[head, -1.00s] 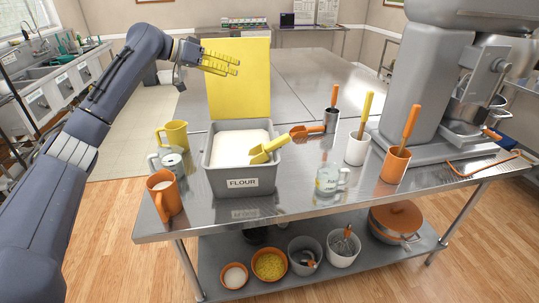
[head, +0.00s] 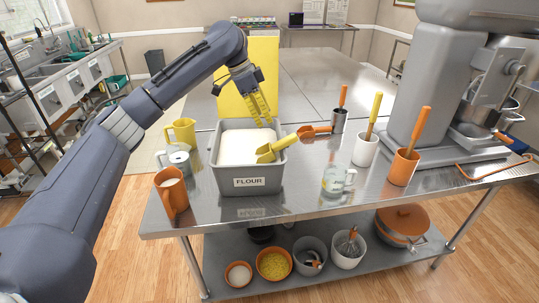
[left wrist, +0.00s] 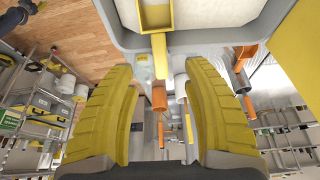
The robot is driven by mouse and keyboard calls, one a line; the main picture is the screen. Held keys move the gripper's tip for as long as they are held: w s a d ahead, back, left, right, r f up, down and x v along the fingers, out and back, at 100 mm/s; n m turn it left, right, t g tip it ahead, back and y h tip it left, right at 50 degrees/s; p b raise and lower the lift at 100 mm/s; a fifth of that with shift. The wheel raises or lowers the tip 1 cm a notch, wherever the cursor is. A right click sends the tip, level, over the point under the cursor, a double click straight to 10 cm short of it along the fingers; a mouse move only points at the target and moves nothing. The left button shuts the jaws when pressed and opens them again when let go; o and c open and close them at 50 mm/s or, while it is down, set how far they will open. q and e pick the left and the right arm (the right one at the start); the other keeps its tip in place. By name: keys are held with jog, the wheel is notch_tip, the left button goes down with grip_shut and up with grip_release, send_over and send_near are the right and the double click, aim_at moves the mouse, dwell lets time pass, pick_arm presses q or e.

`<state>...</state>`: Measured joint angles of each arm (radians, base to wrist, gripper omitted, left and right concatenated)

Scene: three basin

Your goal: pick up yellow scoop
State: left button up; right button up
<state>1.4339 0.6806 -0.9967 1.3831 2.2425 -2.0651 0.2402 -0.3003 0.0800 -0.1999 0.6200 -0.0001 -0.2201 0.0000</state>
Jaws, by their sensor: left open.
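The yellow scoop (head: 276,150) lies in the grey flour bin (head: 250,182), its bowl on the white flour and its handle resting over the bin's right side. In the left wrist view the yellow scoop (left wrist: 155,18) shows at the top, its handle pointing down between my fingers. My left gripper (head: 260,122) is open and empty, pointing down above the back right part of the bin, a little behind and above the scoop. In the left wrist view its two yellow fingers (left wrist: 160,110) stand wide apart. My right gripper is not in view.
The yellow lid (head: 233,85) stands upright behind the bin. An orange scoop (head: 318,130) and a metal canister (head: 340,119) are right of it. White (head: 365,150) and orange (head: 402,167) utensil cups stand farther right. Mugs and a yellow pitcher (head: 183,131) are at left.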

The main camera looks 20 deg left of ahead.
aim_at(277, 143)
pick_arm(q)
jog(key=x, duration=1.2)
jog(key=shift+d, duration=0.1)
jog(key=shift+c, duration=0.5)
grip_shut()
